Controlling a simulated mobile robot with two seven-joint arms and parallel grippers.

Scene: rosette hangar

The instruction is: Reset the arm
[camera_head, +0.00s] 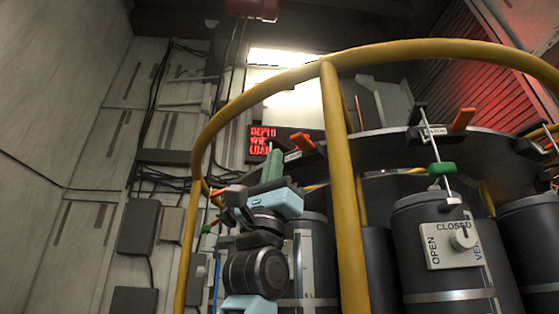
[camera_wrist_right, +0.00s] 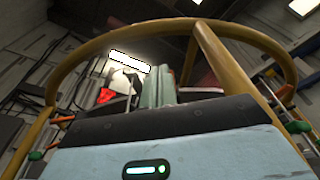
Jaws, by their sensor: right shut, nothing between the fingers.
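My right gripper (camera_head: 272,164) points upward in the head view, left of the yellow post. Its two greenish fingers are together with nothing between them. In the right wrist view the shut fingers (camera_wrist_right: 155,88) rise above the pale blue gripper body. The fingers appear near an orange handle (camera_head: 302,141) on the dark ring in the head view; I cannot tell whether they touch it. My left gripper is not in view.
A yellow rail (camera_head: 345,190) arches around a dark ring (camera_head: 370,146) and several dark canisters (camera_head: 408,220). One canister has an OPEN/CLOSED knob (camera_head: 462,237). A red-lettered sign (camera_head: 262,142) hangs behind. Cables and grey boxes (camera_head: 138,227) line the left wall.

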